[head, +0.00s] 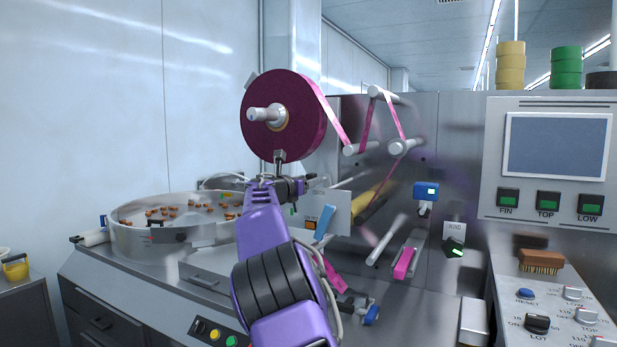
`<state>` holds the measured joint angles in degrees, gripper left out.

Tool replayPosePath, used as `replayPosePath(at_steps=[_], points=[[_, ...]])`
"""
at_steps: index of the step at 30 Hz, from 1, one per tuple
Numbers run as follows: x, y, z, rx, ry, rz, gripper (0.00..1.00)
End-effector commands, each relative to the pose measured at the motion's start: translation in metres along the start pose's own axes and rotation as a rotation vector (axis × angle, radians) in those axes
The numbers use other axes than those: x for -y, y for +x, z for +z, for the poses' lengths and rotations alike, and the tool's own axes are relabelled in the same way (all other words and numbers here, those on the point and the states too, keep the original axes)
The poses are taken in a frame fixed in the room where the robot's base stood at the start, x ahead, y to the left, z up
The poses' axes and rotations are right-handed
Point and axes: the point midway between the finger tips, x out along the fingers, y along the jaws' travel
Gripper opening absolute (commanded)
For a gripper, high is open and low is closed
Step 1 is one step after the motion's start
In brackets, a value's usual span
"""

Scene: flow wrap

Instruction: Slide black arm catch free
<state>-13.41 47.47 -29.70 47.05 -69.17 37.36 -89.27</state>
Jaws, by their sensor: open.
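My gripper (294,186) is at the end of my purple arm, in front of the steel machine and just below the large magenta film roll (290,92). It is open, and I see nothing held in it. The fingertips are small and partly hidden by my own wrist. A small dark grey block (280,156) shows between the roll's lower edge and my wrist. I cannot tell whether it is the black arm catch or part of my gripper. No other part is clearly the catch; my arm covers some of the machine behind it.
A round steel bowl (125,235) with small brown pieces stands left. Pink film runs over white rollers (402,146) on the right. A blue-topped sensor (426,191), a WIND knob (455,247) and a control panel (556,160) are further right. A brush (541,261) lies near the panel.

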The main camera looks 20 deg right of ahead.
Motion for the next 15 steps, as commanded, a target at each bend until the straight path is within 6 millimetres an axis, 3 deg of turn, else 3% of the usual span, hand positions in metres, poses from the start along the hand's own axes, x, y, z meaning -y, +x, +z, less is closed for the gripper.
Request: replayPosePath(at_steps=[11,15], points=[[0.0001,0.0049,-0.0005,0.0,0.0,0.0,0.6],[0.0001,0.0048,-0.0003,0.0,0.0,0.0,0.37]])
